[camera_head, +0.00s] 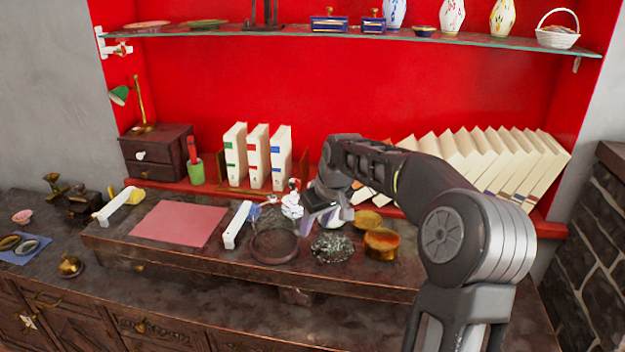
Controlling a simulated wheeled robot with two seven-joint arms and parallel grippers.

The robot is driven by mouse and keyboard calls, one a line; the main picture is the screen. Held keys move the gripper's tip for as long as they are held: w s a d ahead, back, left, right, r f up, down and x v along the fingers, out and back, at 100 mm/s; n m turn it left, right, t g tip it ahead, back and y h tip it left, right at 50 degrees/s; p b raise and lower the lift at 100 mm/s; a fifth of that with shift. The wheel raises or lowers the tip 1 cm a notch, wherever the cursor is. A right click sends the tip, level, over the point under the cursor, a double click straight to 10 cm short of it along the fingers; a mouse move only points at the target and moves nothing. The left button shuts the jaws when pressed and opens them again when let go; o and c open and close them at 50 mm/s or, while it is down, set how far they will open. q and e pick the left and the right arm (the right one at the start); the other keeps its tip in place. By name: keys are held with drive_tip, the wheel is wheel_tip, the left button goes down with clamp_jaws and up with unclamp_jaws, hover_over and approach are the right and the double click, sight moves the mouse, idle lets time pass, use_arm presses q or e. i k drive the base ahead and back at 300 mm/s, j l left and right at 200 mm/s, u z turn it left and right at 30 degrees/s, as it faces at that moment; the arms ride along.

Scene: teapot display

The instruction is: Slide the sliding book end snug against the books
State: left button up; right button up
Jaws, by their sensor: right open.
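Upright cream books (257,158) with green, red and blue labels stand on the red lower shelf. A brown wooden book end (303,168) shows on their right side, with a gap between it and the blue-labelled book; another brown panel (221,166) stands at their left. I cannot tell for certain which one slides. My right gripper (325,213) is open, in front of and below the right panel, pointing down near the small items. It seems to hold nothing. My left gripper is not in view.
Leaning cream books (480,160) fill the shelf's right. A glass shelf (300,40) hangs above. A pink mat (178,224) lies left.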

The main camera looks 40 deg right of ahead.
sight(303, 162)
drive_tip(key=i+l, duration=0.35)
drive_tip(key=l, duration=0.15)
drive_tip(key=i+l, duration=0.4)
drive_tip(key=l, duration=0.1)
